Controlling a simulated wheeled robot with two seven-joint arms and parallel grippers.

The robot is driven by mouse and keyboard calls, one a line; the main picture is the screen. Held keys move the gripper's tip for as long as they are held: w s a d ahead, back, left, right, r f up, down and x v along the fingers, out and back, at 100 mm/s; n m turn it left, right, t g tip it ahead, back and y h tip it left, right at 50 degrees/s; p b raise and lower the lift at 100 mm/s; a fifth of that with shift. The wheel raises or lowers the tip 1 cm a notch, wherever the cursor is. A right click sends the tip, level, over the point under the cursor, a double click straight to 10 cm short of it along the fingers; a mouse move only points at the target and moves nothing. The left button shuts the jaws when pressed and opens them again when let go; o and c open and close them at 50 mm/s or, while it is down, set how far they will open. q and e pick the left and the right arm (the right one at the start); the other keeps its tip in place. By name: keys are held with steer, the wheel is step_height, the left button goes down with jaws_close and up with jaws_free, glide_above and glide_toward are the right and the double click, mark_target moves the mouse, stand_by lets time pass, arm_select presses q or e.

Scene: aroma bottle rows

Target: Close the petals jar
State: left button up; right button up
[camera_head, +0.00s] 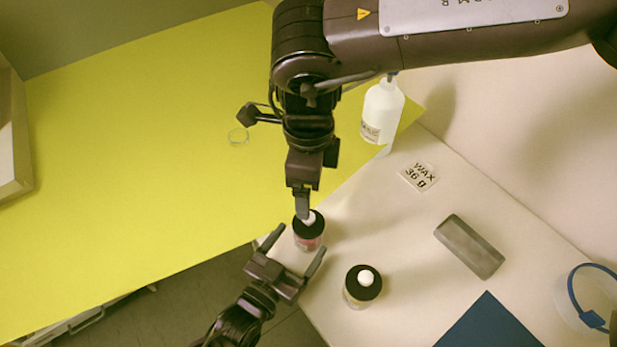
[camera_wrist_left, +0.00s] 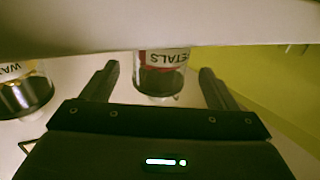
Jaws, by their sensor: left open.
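The petals jar (camera_head: 310,240) is a small clear jar with red contents and a black lid with a white knob. The lid appears to sit on the jar; whether it is tight cannot be told. In the left wrist view the jar (camera_wrist_left: 163,60) appears upside down, its label partly readable. My left gripper (camera_head: 302,239) is open, its fingers either side of the jar with visible gaps. My right gripper (camera_head: 302,207) reaches down from above, its tips at the white knob. Its fingers are seen edge-on, so their gap is hidden.
Another black-lidded jar (camera_head: 362,287) stands to the right; the left wrist view shows a wax-labelled jar (camera_wrist_left: 25,92). A white bottle (camera_head: 381,112), a wax card (camera_head: 418,176), a grey block (camera_head: 469,246) and a blue mat (camera_head: 489,326) are on the right. The yellow surface (camera_head: 130,150) is mostly clear.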

mark_target(301, 241)
arm_select(q)
steer(key=shift+v, duration=1.8)
